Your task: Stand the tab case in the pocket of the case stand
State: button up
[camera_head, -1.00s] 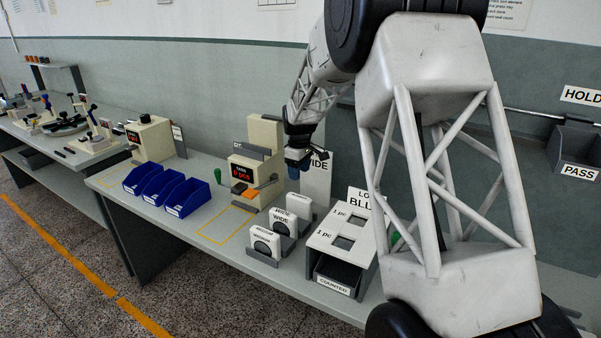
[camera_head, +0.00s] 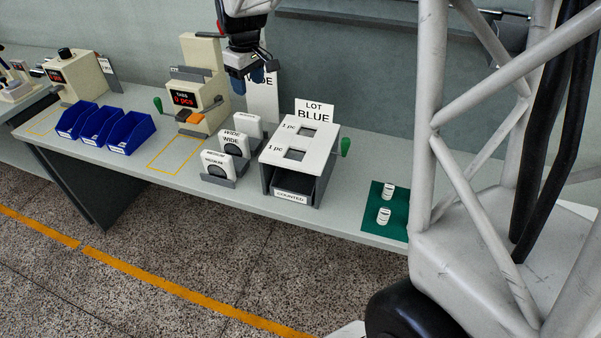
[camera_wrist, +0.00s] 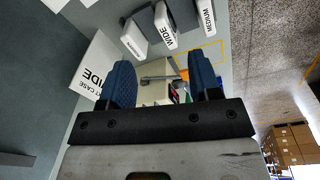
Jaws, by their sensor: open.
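Three white cases stand in grey stands on the bench: one marked MEDIUM (camera_head: 216,163), one marked WIDE (camera_head: 233,144) and a third (camera_head: 248,127) behind, its label too small to read. A grey stand (camera_head: 219,181) shows under the front case. Which case and pocket the task means I cannot tell. My gripper (camera_head: 251,78) is open and empty, high above the bench, in front of an upright white sign (camera_head: 263,100) ending in WIDE. In the wrist view, the blue fingers (camera_wrist: 163,82) are spread; the WIDE case (camera_wrist: 166,26) lies beyond them.
A white-topped box (camera_head: 297,152) marked LOT BLUE, with a COUNTED tray, stands right of the cases. A green mat (camera_head: 377,215) holds two small white pieces. A cream counter machine (camera_head: 190,92) and blue bins (camera_head: 103,126) are left. The yellow-outlined bench area (camera_head: 174,156) is clear.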

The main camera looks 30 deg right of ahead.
jog(key=s+a+m+t, duration=0.1)
jog(key=s+a+m, duration=0.2)
jog(key=s, duration=3.3)
jog(key=m, duration=0.3)
jog(key=shift+r+t, duration=0.3)
jog(key=shift+r, duration=0.1)
